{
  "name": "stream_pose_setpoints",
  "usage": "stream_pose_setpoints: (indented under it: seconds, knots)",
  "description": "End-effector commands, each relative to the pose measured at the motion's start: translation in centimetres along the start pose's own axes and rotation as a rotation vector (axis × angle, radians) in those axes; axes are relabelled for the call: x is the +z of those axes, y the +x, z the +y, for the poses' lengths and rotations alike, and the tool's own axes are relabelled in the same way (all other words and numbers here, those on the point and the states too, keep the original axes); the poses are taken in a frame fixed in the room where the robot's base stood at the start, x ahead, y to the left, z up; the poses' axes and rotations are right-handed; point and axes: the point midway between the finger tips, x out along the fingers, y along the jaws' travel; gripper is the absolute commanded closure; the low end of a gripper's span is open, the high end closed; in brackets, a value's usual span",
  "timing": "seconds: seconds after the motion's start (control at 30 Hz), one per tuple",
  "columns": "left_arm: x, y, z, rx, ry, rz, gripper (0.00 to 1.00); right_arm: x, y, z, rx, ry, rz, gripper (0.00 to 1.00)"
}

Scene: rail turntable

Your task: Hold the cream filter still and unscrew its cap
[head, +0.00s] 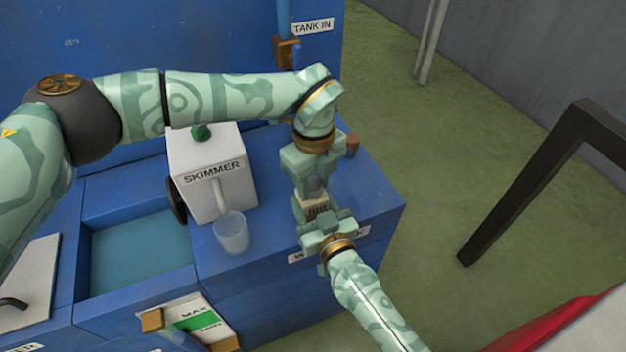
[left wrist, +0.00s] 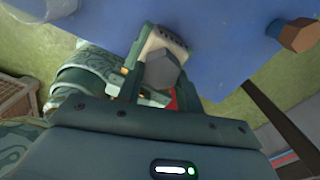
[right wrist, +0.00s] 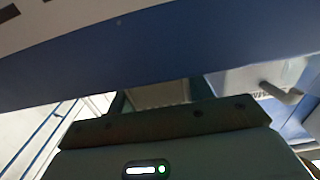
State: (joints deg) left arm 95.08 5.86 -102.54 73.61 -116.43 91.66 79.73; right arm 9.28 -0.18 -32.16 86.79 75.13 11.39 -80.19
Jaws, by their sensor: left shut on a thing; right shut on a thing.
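The cream filter (head: 316,208) is a small body on the right end of the blue bench, with a grey cap (head: 314,187). In the left wrist view the cream body (left wrist: 158,42) has a slotted face, and the faceted grey cap (left wrist: 162,69) lies between the fingers. My left gripper (head: 311,180) reaches over from the back and is shut on the cap. My right gripper (head: 322,222) comes from the front and is shut on the cream body, which partly shows in the right wrist view (right wrist: 158,95). The fingers hide much of both parts.
A white skimmer box (head: 212,172) with a spout stands left of the grippers, a clear cup (head: 232,234) below it. A blue water basin (head: 140,250) lies farther left. A dark frame (head: 530,180) stands at right on open green floor.

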Motion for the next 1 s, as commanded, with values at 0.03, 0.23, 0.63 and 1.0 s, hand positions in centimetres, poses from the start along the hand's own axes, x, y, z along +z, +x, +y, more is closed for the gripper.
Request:
stream_pose_setpoints:
  seconds: [0.03, 0.23, 0.63, 1.0]
  knots:
    - [0.01, 0.09, -0.06, 0.0, -0.08, 0.0, 0.92, 0.11, -0.04, -0.02, 0.0, 0.0, -0.002, 0.9]
    - [0.03, 0.07, -0.13, 0.001, -0.242, -0.001, 0.92, 0.1, -0.04, -0.02, -0.001, 0.0, -0.002, 0.9]
    - [0.09, 0.07, -0.2, 0.0, -0.352, -0.002, 0.92, 0.1, -0.04, -0.03, -0.001, 0.0, -0.002, 0.9]
    - [0.06, -0.04, -0.21, 0.0, -0.349, -0.001, 0.92, 0.11, -0.03, -0.02, 0.0, 0.0, -0.002, 0.9]
